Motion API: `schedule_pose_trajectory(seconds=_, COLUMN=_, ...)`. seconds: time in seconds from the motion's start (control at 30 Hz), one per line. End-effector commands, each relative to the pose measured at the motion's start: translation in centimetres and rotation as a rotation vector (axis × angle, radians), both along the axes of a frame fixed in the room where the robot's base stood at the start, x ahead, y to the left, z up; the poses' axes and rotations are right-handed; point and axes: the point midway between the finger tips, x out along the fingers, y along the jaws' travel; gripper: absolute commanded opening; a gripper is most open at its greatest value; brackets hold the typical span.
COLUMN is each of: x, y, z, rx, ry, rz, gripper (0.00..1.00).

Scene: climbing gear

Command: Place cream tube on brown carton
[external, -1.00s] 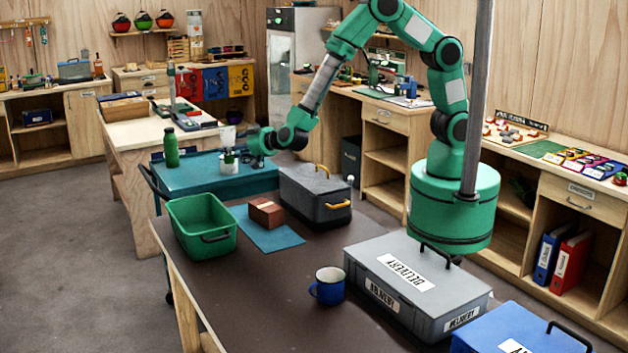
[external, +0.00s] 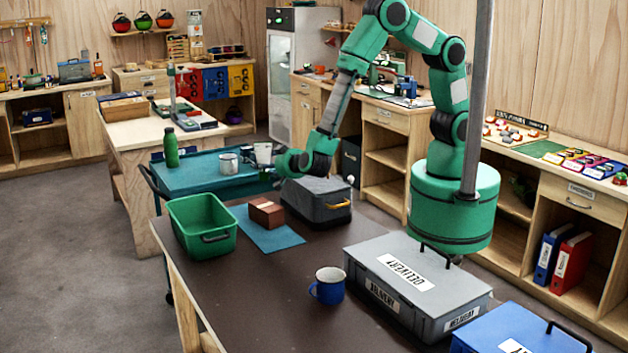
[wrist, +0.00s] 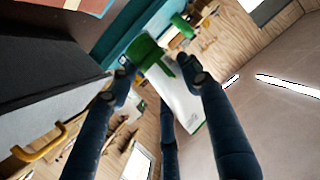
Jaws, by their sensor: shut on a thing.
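The cream tube is white with a green cap; in the wrist view the tube (wrist: 180,104) sits between the fingers of my gripper (wrist: 160,80), which is shut on it. In the external view the white tube (external: 263,153) is held up at my gripper (external: 272,168), above the teal cart's right end and beside the dark grey box. The brown carton (external: 266,212) rests on a teal mat (external: 262,236) on the dark table, nearer the camera than my gripper. The tube is apart from the carton.
A dark grey box (external: 316,207) with a yellow handle stands right of the carton. A green bin (external: 201,240) stands left of it. A light mug (external: 228,163) and a green bottle (external: 171,148) stand on the teal cart (external: 195,181). A blue mug (external: 328,286) is nearer the camera.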

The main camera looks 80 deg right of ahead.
Motion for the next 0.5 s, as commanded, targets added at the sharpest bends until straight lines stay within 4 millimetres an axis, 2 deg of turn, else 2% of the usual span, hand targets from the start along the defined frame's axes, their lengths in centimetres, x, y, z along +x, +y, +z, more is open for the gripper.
schedule_pose_trajectory(seconds=0.17, x=0.0, y=0.0, z=-1.3, rx=0.000, ry=0.000, rz=0.000, gripper=0.21)
schedule_pose_trajectory(seconds=0.5, x=0.0, y=0.0, z=-5.8, rx=-0.002, ry=0.001, rz=0.001, gripper=0.21)
